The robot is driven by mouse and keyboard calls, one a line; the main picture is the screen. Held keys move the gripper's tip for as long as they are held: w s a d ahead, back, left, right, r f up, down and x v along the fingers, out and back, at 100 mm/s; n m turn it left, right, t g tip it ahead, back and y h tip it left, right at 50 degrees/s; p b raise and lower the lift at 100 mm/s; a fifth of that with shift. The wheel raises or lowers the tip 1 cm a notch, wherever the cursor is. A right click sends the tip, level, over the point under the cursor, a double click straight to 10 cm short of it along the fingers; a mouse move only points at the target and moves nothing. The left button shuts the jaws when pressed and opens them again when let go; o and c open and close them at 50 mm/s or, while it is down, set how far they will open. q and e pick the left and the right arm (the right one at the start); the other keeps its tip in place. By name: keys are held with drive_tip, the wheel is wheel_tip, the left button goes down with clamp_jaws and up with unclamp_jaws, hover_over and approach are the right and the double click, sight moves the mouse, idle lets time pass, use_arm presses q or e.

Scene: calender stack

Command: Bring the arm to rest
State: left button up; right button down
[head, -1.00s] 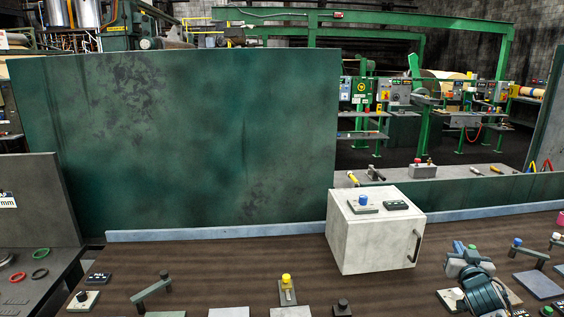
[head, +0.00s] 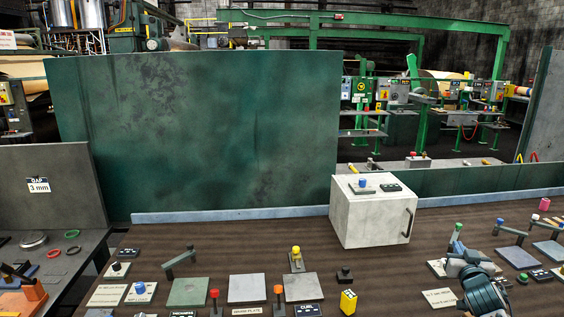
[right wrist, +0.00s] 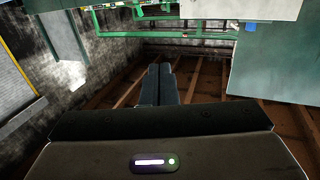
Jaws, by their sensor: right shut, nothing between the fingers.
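My right arm (head: 485,290) shows at the lower right of the head view, above the dark brown table. In the right wrist view my right gripper (right wrist: 160,70) has its two dark fingers side by side, shut with nothing between them. In that view the fingers point into open space and touch nothing. In the head view the fingertips are hard to make out. My left gripper is not in view.
A pale box (head: 370,222) with a handle stands left of my right arm. Levers, plates and buttons cover the front of the brown table (head: 230,235). A green panel (head: 200,140) rises behind.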

drive_tip(key=s+a+f+n+g+y, duration=0.1)
drive_tip(key=s+a+f+g, duration=0.3)
drive_tip(key=s+a+f, duration=0.45)
drive_tip(key=s+a+f+n+g+y, duration=0.1)
drive_tip(key=s+a+f+g, duration=0.2)
drive_tip(key=s+a+f, duration=0.6)
drive_tip(key=s+a+f+n+g+y, duration=0.1)
drive_tip(key=s+a+g, duration=0.2)
drive_tip(key=s, duration=1.2)
drive_tip(key=s+a+f+n+g+y, duration=0.1)
drive_tip(key=s+a+g, duration=0.3)
drive_tip(key=s, duration=1)
drive_tip(key=d+f+g+b, duration=0.1)
drive_tip(key=d+f+b, duration=0.15)
drive_tip(key=f, duration=1.65)
drive_tip(key=d+f+b, duration=0.1)
drive_tip(key=f+b, duration=0.2)
drive_tip(key=f, duration=1.5)
use_arm(q)
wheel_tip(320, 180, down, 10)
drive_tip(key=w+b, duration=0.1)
drive_tip(key=b, duration=0.3)
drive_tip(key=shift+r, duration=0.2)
use_arm(e)
drive_tip(key=s+d+f+g, duration=0.1)
drive_tip(key=s+f, duration=1.7)
drive_tip(key=f, duration=0.4)
drive_tip(key=shift+f+m, duration=0.2)
drive_tip(key=shift+m, duration=0.1)
